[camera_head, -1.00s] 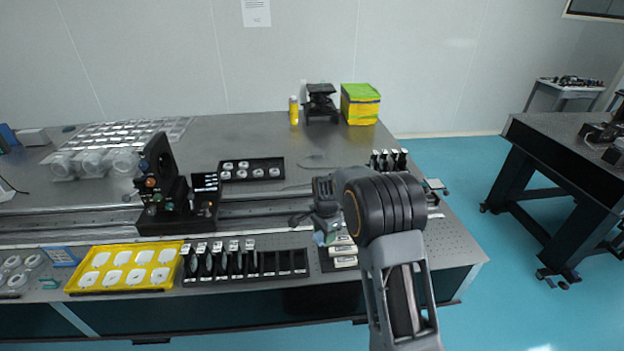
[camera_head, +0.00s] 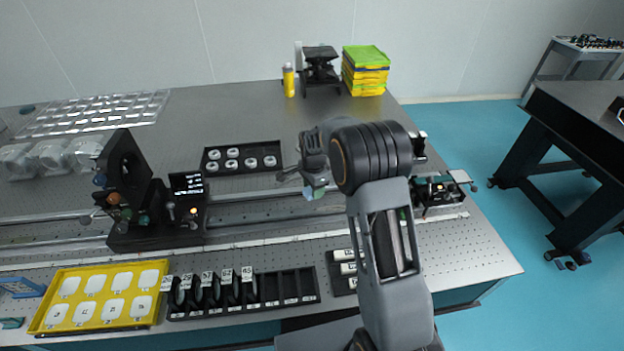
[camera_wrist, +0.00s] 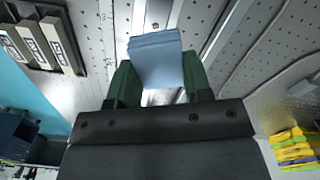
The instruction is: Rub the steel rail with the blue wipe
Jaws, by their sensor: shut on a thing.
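My gripper (camera_wrist: 158,85) is shut on the folded blue wipe (camera_wrist: 156,58), which sticks out between its two green fingers in the wrist view. In the head view the wipe (camera_head: 313,193) is a small pale-blue patch below the gripper's end. The steel rail (camera_head: 265,207) runs left to right along the table, with part of it hidden behind my arm. The wipe is near the rail; whether it touches it I cannot tell. Rail strips (camera_wrist: 200,40) also pass behind the wipe in the wrist view.
A black optics mount (camera_head: 150,205) stands on the rail at the left. A black tray of round parts (camera_head: 242,158) lies behind the rail. A yellow tray (camera_head: 150,318) and a slotted rack (camera_head: 270,300) are in front. Another device (camera_head: 440,192) is at the right end.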

